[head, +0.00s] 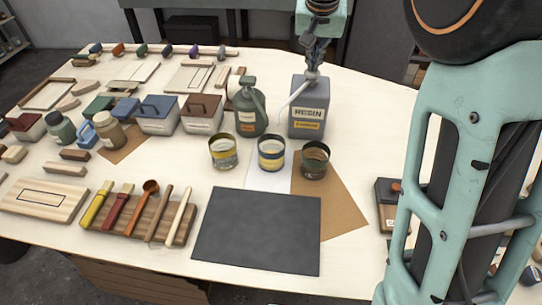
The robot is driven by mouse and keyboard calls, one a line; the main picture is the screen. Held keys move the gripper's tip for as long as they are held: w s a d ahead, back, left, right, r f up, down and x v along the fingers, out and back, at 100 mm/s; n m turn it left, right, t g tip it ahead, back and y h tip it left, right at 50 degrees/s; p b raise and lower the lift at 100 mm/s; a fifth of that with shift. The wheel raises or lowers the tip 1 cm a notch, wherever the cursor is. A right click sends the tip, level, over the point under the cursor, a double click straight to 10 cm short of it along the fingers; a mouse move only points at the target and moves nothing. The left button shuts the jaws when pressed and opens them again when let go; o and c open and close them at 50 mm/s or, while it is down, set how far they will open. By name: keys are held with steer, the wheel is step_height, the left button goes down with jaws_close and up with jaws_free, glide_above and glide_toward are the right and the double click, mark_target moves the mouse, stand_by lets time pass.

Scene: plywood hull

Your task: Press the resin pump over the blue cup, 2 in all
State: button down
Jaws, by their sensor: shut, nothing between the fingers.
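The grey resin container (309,105), labelled RESIN, stands at the back of the table. Its pale pump spout (292,96) reaches down to the left, toward the middle cup. My gripper (314,69) is shut and empty, pointing down right over the pump head, which it largely hides. I cannot tell if it touches the pump. How much resin is in the cups is not clear.
A dark green pump bottle (249,108) stands left of the resin container. Lidded boxes (202,114) and jars (109,130) stand further left. A dark mat (257,230) and a rack of tools (140,213) lie in front. My arm fills the right side.

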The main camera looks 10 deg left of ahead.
steer(key=shift+s+f, duration=0.1)
steer(key=shift+r+p, duration=1.25)
steer(key=shift+r, duration=0.1)
steer(key=shift+f, duration=0.1)
steer(key=shift+f+b, duration=1.05)
steer(key=shift+f, duration=0.3)
steer(key=shift+r+p, duration=1.2)
steer(key=shift+r, duration=0.3)
step_height(320, 180, up, 6)
steer(key=p, duration=0.5)
